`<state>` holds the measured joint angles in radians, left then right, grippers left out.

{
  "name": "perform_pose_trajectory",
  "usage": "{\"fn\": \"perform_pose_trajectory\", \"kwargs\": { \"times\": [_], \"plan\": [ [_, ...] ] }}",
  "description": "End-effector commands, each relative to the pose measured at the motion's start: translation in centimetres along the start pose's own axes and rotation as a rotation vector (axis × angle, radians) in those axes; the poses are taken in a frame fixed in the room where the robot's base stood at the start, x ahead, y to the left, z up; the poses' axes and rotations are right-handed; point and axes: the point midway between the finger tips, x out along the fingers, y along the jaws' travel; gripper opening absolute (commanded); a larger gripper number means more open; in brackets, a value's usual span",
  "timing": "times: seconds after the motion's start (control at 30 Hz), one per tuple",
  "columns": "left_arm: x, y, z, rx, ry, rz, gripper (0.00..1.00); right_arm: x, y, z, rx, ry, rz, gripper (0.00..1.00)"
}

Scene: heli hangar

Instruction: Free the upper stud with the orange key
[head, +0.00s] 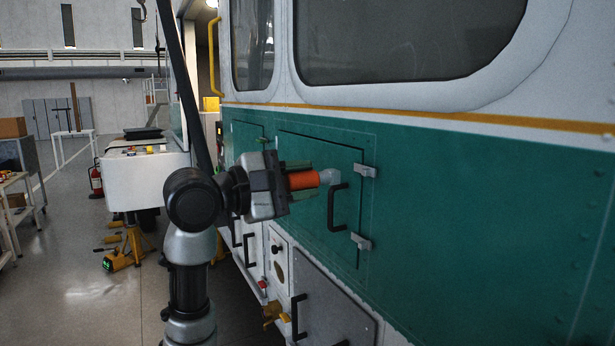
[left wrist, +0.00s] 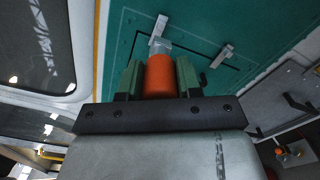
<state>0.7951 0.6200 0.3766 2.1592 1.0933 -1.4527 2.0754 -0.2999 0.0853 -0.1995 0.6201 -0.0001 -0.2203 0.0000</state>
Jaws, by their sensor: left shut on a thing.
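My left gripper (head: 300,180) is shut around the orange key (head: 303,180), its green fingers on either side. The key points right, and its grey tip (head: 330,176) is in front of the green hatch (head: 300,150). The upper stud (head: 365,170), a light grey fitting at the hatch's right edge, is just right of the tip in the head view. In the left wrist view the key (left wrist: 160,75) lines up with the upper stud (left wrist: 158,28); I cannot tell whether they touch. The lower stud (head: 361,241) is below. My right gripper is out of view.
A black handle (head: 336,207) stands out from the hatch just below the key tip. Windows are above, and a grey lower panel (head: 335,300) with a black handle is below. A white cart (head: 148,178) stands behind my arm at left. Open floor lies left.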

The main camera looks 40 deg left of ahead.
Motion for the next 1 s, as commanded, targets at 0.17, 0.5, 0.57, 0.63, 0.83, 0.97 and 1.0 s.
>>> {"fn": "perform_pose_trajectory", "kwargs": {
  "times": [0.17, 0.5, 0.57, 0.63, 0.83, 0.97, 1.0],
  "plan": [
    [0.9, -0.1, 0.0, -0.001, -0.001, -0.003, 0.06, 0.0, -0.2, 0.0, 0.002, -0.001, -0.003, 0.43],
    [3.0, -0.1, 0.0, -0.001, -0.001, -0.003, 0.06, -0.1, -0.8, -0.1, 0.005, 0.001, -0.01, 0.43],
    [3.1, -0.1, 0.0, 0.0, -0.001, -0.002, 0.06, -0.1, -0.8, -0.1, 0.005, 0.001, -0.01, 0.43],
    [3.1, -0.1, 0.0, 0.001, -0.001, -0.002, 0.06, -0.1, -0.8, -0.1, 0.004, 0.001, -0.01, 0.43],
    [3.1, -0.1, 0.0, 0.001, 0.0, -0.003, 0.06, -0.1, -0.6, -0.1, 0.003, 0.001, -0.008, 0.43],
    [3.1, -0.1, 0.0, 0.001, 0.0, -0.003, 0.06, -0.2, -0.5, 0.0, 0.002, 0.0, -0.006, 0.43],
    [3.2, -0.1, 0.0, 0.001, 0.0, -0.003, 0.06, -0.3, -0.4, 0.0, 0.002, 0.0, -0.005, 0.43]
  ]
}}
